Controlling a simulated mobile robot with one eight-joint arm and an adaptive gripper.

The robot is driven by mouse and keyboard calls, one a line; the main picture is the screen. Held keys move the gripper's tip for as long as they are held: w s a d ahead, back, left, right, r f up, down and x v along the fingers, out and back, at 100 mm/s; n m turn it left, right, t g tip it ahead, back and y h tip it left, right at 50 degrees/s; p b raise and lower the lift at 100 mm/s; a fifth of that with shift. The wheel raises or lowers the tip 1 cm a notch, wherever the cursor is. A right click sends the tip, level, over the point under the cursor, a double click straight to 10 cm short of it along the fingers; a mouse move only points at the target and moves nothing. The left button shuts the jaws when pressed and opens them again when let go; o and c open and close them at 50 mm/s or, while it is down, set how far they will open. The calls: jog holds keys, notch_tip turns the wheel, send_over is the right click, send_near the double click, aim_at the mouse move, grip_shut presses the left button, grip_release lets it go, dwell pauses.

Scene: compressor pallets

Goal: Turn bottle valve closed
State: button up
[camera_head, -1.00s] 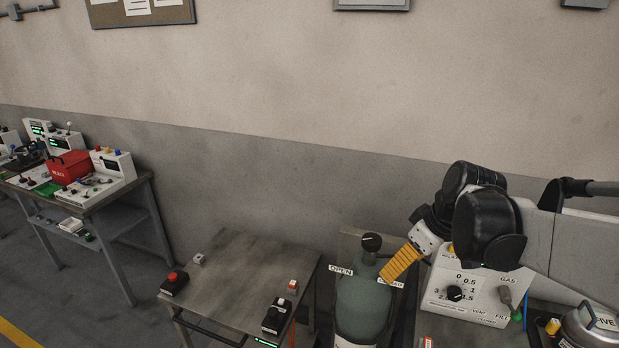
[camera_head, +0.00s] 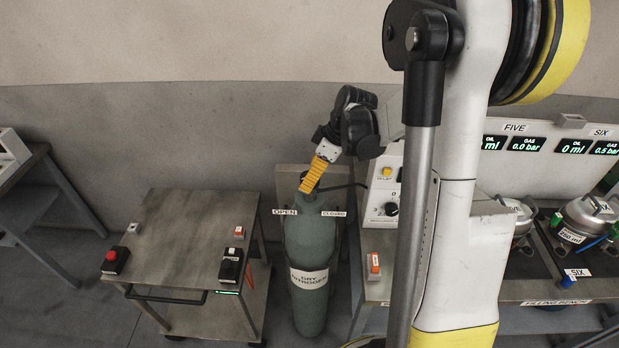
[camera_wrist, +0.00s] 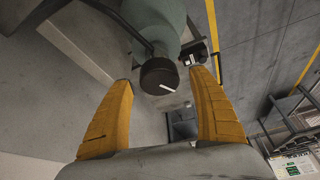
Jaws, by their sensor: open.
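The green gas bottle (camera_head: 308,264), labelled "DRY NITROGEN", stands upright between the cart and the bench. Signs "OPEN" (camera_head: 285,211) and "CLOSED" (camera_head: 333,213) are on either side of its neck. Its valve, a round black knob with a white pointer line (camera_wrist: 159,77), shows in the wrist view; in the head view my gripper mostly hides it. My gripper (camera_head: 309,187) has yellow fingers that reach down to the bottle's top. In the wrist view the open fingers (camera_wrist: 160,74) are spread either side of the knob, with visible gaps; I cannot tell the depth.
A metal cart (camera_head: 180,245) with a red-button box (camera_head: 115,260) stands left of the bottle. A bench (camera_head: 540,290) with a white control box (camera_head: 385,190) and round silver vessels stands right. A grey backboard (camera_head: 292,180) is close behind the bottle.

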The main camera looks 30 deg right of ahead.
jog(key=shift+w+a+f, duration=0.15)
jog(key=shift+w+f, duration=0.05)
jog(key=shift+f, duration=0.25)
jog(key=c, duration=1.2)
jog(key=shift+s+m, duration=0.1)
jog(key=shift+m, duration=0.3)
jog(key=m+h+b, duration=0.2)
jog(key=m, duration=0.2)
jog(key=shift+m+t, duration=0.3)
jog(key=shift+t, duration=0.1)
jog(key=m+h+b, duration=0.1)
jog(key=m+h, duration=0.1)
jog(key=m, duration=0.4)
jog(key=m+h+b, duration=0.1)
jog(key=m, duration=0.2)
jog(key=m+g+h, duration=0.1)
jog(key=m, duration=0.2)
jog(key=shift+m+b, duration=0.35)
jog(key=shift+m, duration=0.05)
jog(key=m+g+h+b, duration=0.1)
jog(key=m+g, duration=0.1)
jog(key=m, duration=0.3)
jog(key=shift+m, duration=0.3)
